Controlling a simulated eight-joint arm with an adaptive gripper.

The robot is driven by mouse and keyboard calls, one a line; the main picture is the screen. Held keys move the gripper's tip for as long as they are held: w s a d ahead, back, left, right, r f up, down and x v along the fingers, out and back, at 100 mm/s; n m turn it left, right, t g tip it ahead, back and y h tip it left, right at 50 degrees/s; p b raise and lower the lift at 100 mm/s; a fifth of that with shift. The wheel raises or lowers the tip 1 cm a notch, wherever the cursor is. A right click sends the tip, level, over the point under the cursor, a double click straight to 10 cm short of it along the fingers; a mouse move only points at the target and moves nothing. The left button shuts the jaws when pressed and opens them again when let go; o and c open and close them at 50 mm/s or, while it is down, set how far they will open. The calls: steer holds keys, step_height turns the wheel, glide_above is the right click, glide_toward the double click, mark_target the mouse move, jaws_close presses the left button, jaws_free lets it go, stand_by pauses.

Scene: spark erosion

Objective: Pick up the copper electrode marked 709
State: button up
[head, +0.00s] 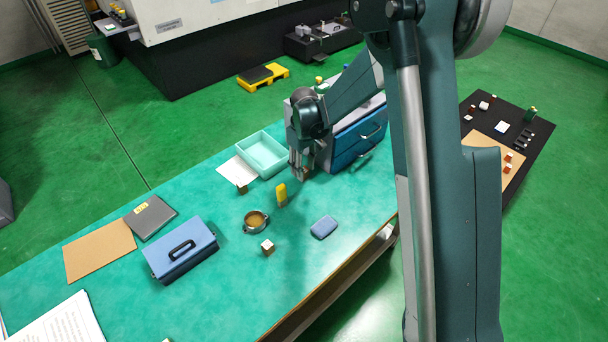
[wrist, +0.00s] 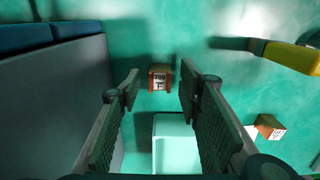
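The copper electrode (wrist: 160,77) is a small orange-brown block with a white label on top. The label seems to read 709, though the print is small. In the wrist view it lies at the far end of the gap between my two fingers. In the head view a brown block (head: 307,173) shows beside the fingertips, partly hidden by them. My gripper (head: 300,175) points down at the bench in front of the blue drawer cabinet. In the wrist view my gripper (wrist: 160,84) is open, with a finger on each side of the electrode and gaps visible.
The blue cabinet (wrist: 60,80) stands close on the wrist view's left. A mint tray (head: 262,158) is beside my gripper. Another copper block (head: 242,189), a yellow-handled tool (head: 282,195), a round brass-coloured dish (head: 256,220) and a further block (head: 267,246) lie nearby.

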steer(key=shift+f, duration=0.9)
steer(key=c, duration=1.1)
steer(key=shift+r, duration=0.15)
steer(key=shift+r+p, duration=0.7)
steer(key=shift+r, duration=4.15)
